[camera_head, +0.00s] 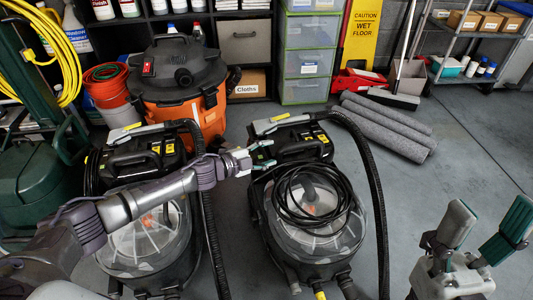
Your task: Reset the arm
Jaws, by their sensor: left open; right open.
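My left arm reaches in from the lower left across the front of two black floor-cleaning machines. My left gripper (270,153) is open and empty, with its two fingers apart. It appears in front of the upper body of the right-hand machine (303,143); I cannot tell whether it touches it. My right gripper (490,208) is at the lower right, pointing up, with its two green-padded fingers spread wide and nothing between them. The floor shows behind it.
The left-hand machine (125,160) stands partly behind my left arm. A black hose (375,190) curves down beside the right-hand machine. An orange vacuum (180,85) stands behind. Grey rolls (395,135) lie on the floor near a yellow sign (362,35). Floor at right is clear.

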